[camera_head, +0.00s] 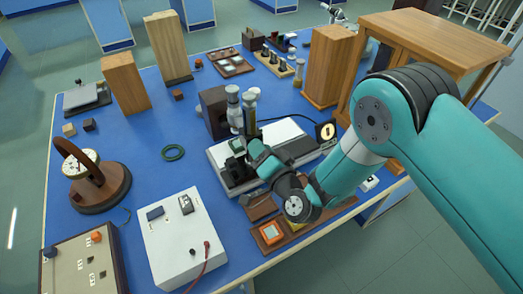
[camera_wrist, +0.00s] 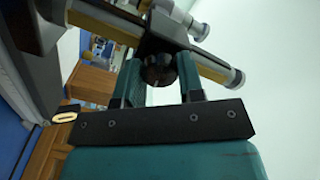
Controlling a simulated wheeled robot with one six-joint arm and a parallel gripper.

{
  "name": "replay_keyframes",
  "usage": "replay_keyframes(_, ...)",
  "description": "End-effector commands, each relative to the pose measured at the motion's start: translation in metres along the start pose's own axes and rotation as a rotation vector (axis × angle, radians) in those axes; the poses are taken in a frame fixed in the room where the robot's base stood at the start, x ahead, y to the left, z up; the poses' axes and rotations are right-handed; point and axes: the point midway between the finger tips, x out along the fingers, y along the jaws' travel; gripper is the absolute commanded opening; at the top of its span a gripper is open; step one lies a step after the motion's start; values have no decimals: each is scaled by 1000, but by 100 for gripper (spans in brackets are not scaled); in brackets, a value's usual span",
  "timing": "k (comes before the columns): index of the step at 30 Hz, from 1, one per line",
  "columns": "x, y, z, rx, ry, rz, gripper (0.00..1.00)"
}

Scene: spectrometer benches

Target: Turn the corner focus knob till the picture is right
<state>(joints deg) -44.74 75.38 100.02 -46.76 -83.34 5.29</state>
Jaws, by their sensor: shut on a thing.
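The optical instrument stands on a white base (camera_head: 280,137), with a dark housing (camera_head: 214,112) and grey-and-brass tubes (camera_head: 250,108). In the wrist view a dark round knob (camera_wrist: 158,70) sits below the tubes (camera_wrist: 220,70). My gripper (camera_head: 240,148) reaches the instrument from the right; in the wrist view its two fingers (camera_wrist: 160,82) are shut on the knob from both sides. In the head view the knob is hidden by my gripper. A small black display (camera_head: 326,131) at the base's right end shows a pale yellow ring; it also shows in the wrist view (camera_wrist: 65,117).
A white box (camera_head: 185,240) with a red lead stands at front left. A tall wooden block (camera_head: 322,65) and a wooden stand (camera_head: 430,35) are behind and right. Wooden trays (camera_head: 270,235) lie close below my wrist.

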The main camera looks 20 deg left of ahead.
Motion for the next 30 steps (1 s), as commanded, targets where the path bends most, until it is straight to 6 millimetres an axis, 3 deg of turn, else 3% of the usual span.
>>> replay_keyframes(15,1,-1,-2,430,5,-4,12)
replay_keyframes(30,2,-1,-1,595,4,-5,12)
